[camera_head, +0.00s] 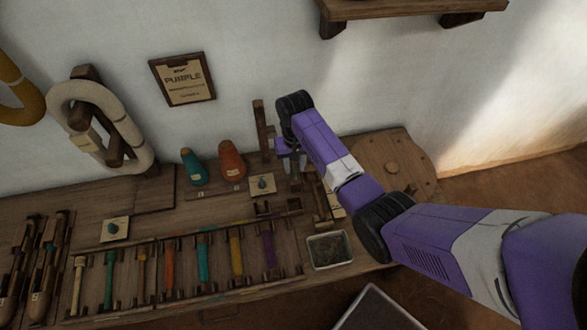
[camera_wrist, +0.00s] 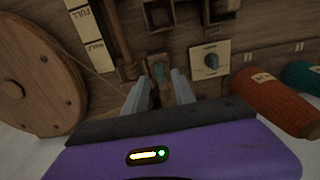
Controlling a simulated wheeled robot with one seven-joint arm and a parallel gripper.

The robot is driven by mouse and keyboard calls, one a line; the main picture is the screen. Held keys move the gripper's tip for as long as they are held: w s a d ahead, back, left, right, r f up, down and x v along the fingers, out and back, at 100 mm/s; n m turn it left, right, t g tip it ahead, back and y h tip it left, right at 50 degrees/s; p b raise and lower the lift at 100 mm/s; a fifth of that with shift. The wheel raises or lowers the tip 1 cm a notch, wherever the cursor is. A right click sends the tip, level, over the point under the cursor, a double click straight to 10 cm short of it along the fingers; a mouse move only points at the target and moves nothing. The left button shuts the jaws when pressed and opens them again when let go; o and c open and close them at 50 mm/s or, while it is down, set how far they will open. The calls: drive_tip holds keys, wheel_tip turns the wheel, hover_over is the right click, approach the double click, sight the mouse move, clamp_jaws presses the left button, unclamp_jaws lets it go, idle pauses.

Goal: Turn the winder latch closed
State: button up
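My gripper (camera_wrist: 158,84) points at the bench with its two grey fingers apart. A small teal piece on a wooden mount (camera_wrist: 160,72), possibly the winder latch, shows between the fingertips, and I see no clear contact. In the head view my gripper (camera_head: 290,160) is above the bench beside the round wooden disc of the winder (camera_head: 378,158), and my wrist hides the spot below. The disc also shows at the left of the wrist view (camera_wrist: 35,65). A teal knob on a cream plate (camera_wrist: 210,62) is right of the fingers; the plate also shows in the head view (camera_head: 262,185).
An orange cone (camera_head: 231,160) and a teal cone (camera_head: 194,168) stand left of my gripper. A rack of coloured bobbins (camera_head: 185,265) lies in front, with a metal tray (camera_head: 329,250) at its right. A wooden post (camera_head: 262,130) rises next to my gripper. A wall shelf (camera_head: 410,8) is above.

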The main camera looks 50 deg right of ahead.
sight(293, 169)
drive_tip(key=shift+f, duration=1.5)
drive_tip(key=shift+c, duration=0.4)
clamp_jaws()
